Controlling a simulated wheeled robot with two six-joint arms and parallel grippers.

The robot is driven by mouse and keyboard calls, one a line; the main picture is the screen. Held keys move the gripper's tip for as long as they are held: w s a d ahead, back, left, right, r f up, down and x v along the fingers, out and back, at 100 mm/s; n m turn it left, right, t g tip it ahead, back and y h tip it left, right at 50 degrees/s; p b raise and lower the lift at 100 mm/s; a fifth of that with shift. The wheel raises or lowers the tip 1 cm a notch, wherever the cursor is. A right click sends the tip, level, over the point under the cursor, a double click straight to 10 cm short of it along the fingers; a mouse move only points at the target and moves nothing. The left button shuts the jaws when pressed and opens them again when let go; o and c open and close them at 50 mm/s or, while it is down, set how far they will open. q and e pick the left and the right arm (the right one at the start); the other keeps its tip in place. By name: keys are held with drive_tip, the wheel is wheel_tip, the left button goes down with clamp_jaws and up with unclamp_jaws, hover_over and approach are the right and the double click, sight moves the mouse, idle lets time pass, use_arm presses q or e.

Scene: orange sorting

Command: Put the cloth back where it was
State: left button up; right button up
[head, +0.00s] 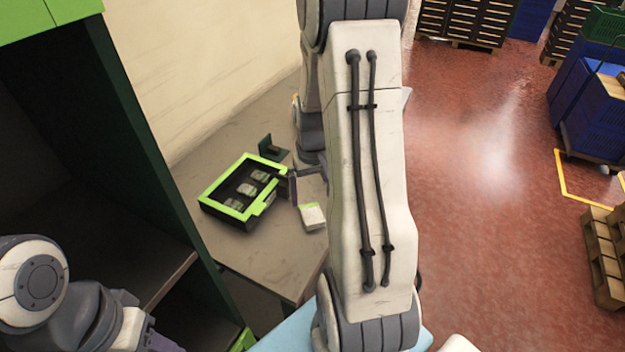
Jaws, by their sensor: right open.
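My right gripper (291,183) is at the right edge of a black case with a lime-green rim (222,182) on the grey table. Its jaws are open, and my right arm hides part of it. A small white block with a green edge (313,217) lies on the table just right of the case. I cannot clearly identify a cloth. A pale blue surface (283,337) shows at the bottom edge, partly behind my right arm; I cannot tell what it is. My left arm is at the bottom left, and its jaws cannot be made out.
Several packets lie inside the case. A small dark green item (271,149) stands behind it. A dark, green-edged shelf unit (130,130) fills the left. The table front (270,262) is bare. Blue crates (592,120) and wooden pallets (603,255) stand on the red floor at right.

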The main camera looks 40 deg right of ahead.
wheel_tip(320, 180, up, 6)
drive_tip(key=s+a+r+n, duration=0.2)
drive_tip(key=a+n, duration=0.1)
drive_tip(key=a, duration=0.7)
drive_tip(key=s+a+r+n, duration=0.1)
drive_tip(key=a+r+n, duration=0.15)
drive_tip(key=a, duration=0.85)
drive_tip(key=s+a+n+y, duration=0.1)
drive_tip(key=s+a+n, duration=0.5)
drive_tip(key=s+a, duration=0.3)
drive_tip(key=s, duration=0.4)
drive_tip(key=shift+a+r, duration=0.3)
drive_tip(key=shift+a, duration=0.1)
